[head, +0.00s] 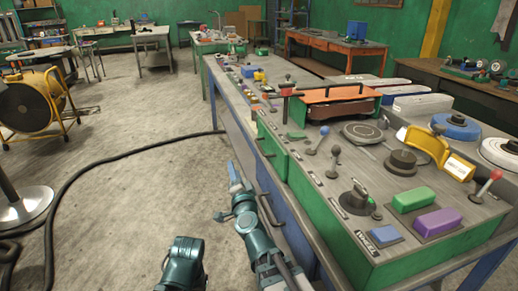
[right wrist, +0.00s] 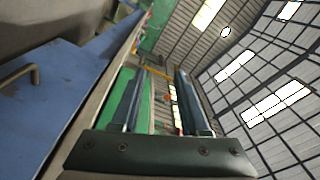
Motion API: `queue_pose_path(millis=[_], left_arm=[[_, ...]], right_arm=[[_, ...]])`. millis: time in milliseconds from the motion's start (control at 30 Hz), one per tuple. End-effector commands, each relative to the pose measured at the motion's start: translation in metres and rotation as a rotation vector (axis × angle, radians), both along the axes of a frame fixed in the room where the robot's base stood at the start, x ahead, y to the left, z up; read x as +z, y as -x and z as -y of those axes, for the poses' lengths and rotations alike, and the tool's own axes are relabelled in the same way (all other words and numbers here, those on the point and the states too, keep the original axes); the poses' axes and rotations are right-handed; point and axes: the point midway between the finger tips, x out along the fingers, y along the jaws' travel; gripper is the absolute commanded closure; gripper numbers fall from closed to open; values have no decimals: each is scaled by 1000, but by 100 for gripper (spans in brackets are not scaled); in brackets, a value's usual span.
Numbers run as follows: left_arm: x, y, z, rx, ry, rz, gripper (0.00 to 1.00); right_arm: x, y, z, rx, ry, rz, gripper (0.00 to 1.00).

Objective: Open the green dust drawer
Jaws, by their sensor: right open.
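The drawer's handle is not clear. My left gripper is not in view.
The bench top carries levers, an orange cover (head: 338,94), a yellow guard (head: 428,146) and green and purple blocks. A blue panel with a handle (right wrist: 20,75) is close on the left in the right wrist view. A black hose (head: 95,157) crosses the otherwise open floor.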

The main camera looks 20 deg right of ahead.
Motion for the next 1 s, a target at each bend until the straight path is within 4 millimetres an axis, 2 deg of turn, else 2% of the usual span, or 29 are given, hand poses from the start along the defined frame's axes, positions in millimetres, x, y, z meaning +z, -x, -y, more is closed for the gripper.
queue_pose_path(millis=[100,233,367,567,767,1000], left_arm=[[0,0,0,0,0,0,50],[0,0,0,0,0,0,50],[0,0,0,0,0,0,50],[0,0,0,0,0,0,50],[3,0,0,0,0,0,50],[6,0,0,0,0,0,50]], right_arm=[[6,5,29,-155,-130,41,55],[5,12,52,-268,-216,56,55],[3,16,60,-315,-251,59,55],[3,12,63,-323,-255,59,55],[5,-15,72,-322,-254,60,55],[9,-61,88,-321,-254,60,55]])
